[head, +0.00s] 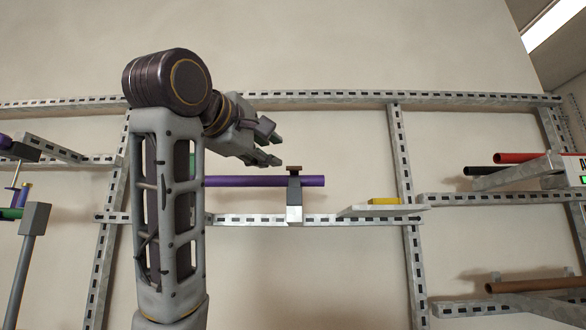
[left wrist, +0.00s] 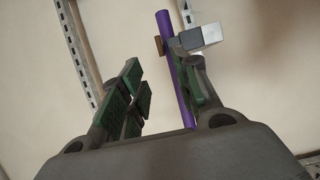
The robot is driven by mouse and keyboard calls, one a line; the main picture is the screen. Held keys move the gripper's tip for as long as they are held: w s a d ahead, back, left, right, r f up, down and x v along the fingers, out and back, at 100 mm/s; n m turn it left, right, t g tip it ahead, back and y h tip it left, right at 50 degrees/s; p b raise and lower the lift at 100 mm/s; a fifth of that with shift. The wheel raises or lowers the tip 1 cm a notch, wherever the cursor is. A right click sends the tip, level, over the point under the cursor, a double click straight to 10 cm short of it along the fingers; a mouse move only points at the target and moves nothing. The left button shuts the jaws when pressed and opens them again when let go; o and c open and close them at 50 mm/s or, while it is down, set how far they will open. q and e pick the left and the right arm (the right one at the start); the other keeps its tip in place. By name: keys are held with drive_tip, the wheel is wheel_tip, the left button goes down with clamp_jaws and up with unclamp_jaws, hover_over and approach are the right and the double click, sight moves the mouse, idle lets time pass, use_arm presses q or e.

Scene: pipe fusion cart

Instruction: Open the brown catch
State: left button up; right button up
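The brown catch (head: 294,168) is a small flat piece on top of a grey clamp (head: 294,205) that holds a purple pipe (head: 250,182) to the wall frame. My left gripper (head: 277,146) is open and empty, a little left of the catch and above the pipe. In the left wrist view the brown catch (left wrist: 159,45) sits beside the purple pipe (left wrist: 164,22), beyond the spread fingers of my left gripper (left wrist: 157,70). The right finger partly covers the pipe there. My right gripper is not in view.
Slotted metal rails (head: 480,98) frame the wall. A yellow block (head: 385,201) lies on a small shelf right of the clamp. Red (head: 515,157) and brown (head: 535,286) pipes are at the right. A grey post (head: 30,250) stands at the far left.

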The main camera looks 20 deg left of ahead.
sight(293, 168)
use_arm(q)
drive_tip(key=shift+w, duration=0.15)
drive_tip(key=shift+w+d+p, duration=0.25)
drive_tip(key=shift+w+p, duration=0.55)
drive_tip(key=shift+w, duration=1.45)
drive_tip(key=shift+w+d+p, duration=0.25)
drive_tip(key=shift+w+p, duration=0.55)
drive_tip(key=shift+w, duration=1.4)
drive_tip(key=shift+w+d+p, duration=0.25)
drive_tip(key=shift+w+p, duration=0.55)
drive_tip(key=shift+w, duration=1.45)
drive_tip(key=shift+c, duration=0.5)
clamp_jaws()
